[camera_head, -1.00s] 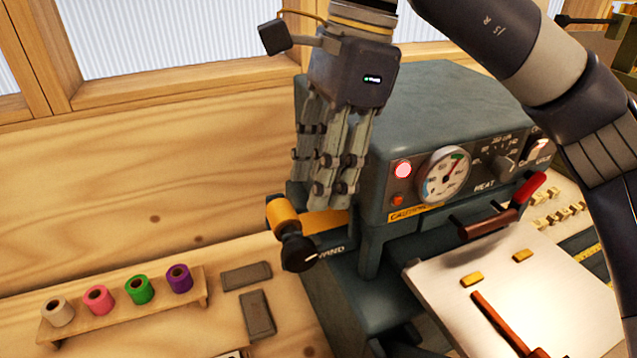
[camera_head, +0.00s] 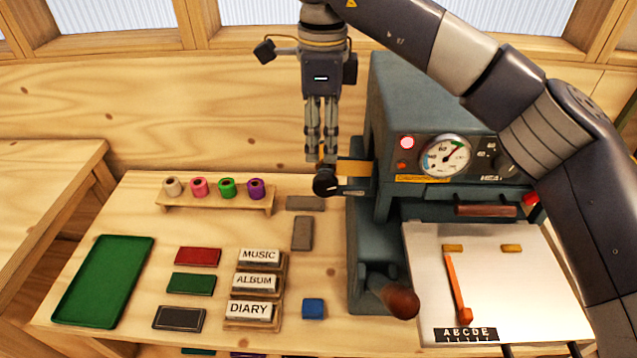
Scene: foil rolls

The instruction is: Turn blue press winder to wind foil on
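The blue-grey press (camera_head: 400,95) stands right of centre, with a lit red lamp and a round gauge. On its left side sits the winder, a black knob (camera_head: 325,183) at the front of a yellow-gold foil roll that is mostly hidden. A gold foil band (camera_head: 354,168) runs from there to the press. My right gripper (camera_head: 321,158) points down, its fingers right above the knob, overlapping the roll in the picture. The finger gap is narrow, and I cannot tell whether they touch or grip it. My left gripper is not in view.
A wooden rack (camera_head: 215,202) holds white, pink, green and purple rolls left of the press. Grey blocks (camera_head: 302,232), label blocks (camera_head: 254,282), a green tray (camera_head: 104,280) and a blue block (camera_head: 313,308) lie on the bench. A brown-knobbed handle (camera_head: 400,301) juts out in front.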

